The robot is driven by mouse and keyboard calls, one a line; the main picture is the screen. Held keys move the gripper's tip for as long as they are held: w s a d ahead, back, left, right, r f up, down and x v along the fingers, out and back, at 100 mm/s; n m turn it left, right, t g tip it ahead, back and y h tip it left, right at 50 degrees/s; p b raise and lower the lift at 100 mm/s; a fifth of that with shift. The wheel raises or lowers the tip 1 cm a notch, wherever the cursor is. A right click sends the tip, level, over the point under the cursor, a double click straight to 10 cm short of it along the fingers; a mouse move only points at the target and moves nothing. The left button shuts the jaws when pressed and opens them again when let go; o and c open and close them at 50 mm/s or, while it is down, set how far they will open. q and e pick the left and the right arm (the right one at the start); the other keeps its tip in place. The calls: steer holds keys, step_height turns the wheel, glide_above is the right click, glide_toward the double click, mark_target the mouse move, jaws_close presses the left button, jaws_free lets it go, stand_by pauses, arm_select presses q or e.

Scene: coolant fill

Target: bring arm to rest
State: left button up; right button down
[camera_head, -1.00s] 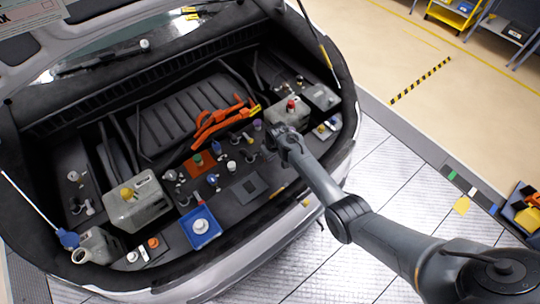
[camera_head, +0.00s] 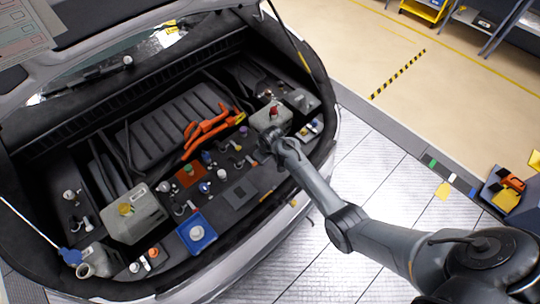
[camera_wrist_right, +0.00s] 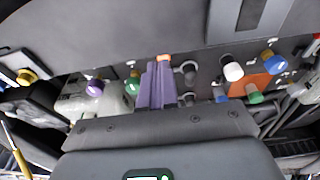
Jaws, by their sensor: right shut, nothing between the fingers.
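My right arm reaches from the lower right into the open car bay in the head view. Its gripper (camera_head: 272,140) is beside the grey tank (camera_head: 270,117) with a red cap (camera_head: 273,111); whether they touch is unclear. In the right wrist view the purple fingers (camera_wrist_right: 157,85) are together, with nothing held between them. A small orange spot shows just beyond their tips. A purple cap (camera_wrist_right: 95,87) and a green cap (camera_wrist_right: 132,82) are to their left. My left gripper is not in view.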

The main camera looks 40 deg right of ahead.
steer(key=s+r, duration=0.3)
steer(key=r, duration=0.2)
steer(key=s+f, duration=0.2)
steer(key=s, duration=0.1)
steer(key=s+f+g+p, duration=0.1)
steer(key=s+f, duration=0.1)
steer(key=s, duration=0.1)
steer(key=s+f+g+p, duration=0.1)
steer(key=s+f, duration=0.1)
steer(key=s, duration=0.2)
steer(key=shift+f, duration=0.2)
steer(key=shift+n, duration=0.3)
steer(key=s, duration=0.1)
steer(key=s+p, duration=0.1)
steer(key=s, duration=0.3)
steer(key=shift+s+a+f, duration=0.1)
steer(key=shift+a+f, duration=0.15)
steer(key=shift+f, duration=0.05)
steer(key=s+a+r+n+t+p, duration=0.1)
steer(key=s+a+r+p, duration=0.1)
steer(key=s+a+r, duration=0.35)
steer(key=s+a+r+p, duration=0.2)
steer(key=s+a+r, duration=0.1)
steer(key=s+r, duration=0.5)
step_height(320, 180, up, 10)
steer(key=w+a+t, duration=0.1)
steer(key=a+t, duration=0.1)
steer(key=shift+a+r, duration=0.15)
steer(key=shift+a, duration=0.25)
